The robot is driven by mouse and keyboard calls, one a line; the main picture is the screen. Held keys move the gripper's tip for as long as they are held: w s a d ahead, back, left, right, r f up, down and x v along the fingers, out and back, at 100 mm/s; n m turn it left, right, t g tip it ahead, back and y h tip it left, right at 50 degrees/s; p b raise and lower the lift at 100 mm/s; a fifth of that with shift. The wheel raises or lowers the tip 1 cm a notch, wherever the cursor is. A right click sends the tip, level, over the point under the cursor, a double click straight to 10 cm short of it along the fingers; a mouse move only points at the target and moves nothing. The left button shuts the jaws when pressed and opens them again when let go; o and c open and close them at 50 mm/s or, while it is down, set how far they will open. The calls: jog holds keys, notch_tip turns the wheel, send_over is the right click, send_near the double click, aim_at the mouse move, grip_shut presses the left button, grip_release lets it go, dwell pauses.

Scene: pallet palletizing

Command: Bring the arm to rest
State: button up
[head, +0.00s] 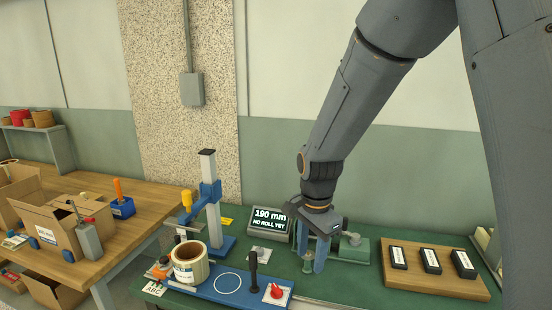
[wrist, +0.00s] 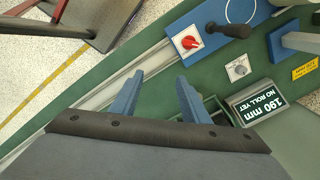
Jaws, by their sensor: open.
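My gripper (head: 313,267) hangs fingers-down over the green bench at the foot of my grey arm in the head view. In the wrist view my gripper (wrist: 160,76) shows two blue fingers spread apart with nothing between them. Below the fingertips in the wrist view is a bare part of the green bench top (wrist: 150,102) beside a metal rail. Part of a green fixture (head: 356,250) is just right of the fingers in the head view; I cannot tell the exact gap.
A display (head: 270,220) reading "190 mm NO ROLL YET" stands left of my gripper. A blue panel (head: 200,285) carries a tape roll (head: 190,266), a black handle and a red knob (head: 276,291). A wooden board (head: 425,280) with three black blocks lies right. Cartons (head: 70,235) stand left.

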jog(key=s+d+f+n+b, duration=0.4)
jog(key=s+d+n, duration=0.6)
jog(key=s+n, duration=0.1)
jog(key=shift+s+d+f+n+t, duration=0.15)
jog(key=shift+s+d+n+t, duration=0.2)
jog(key=shift+s, duration=0.25)
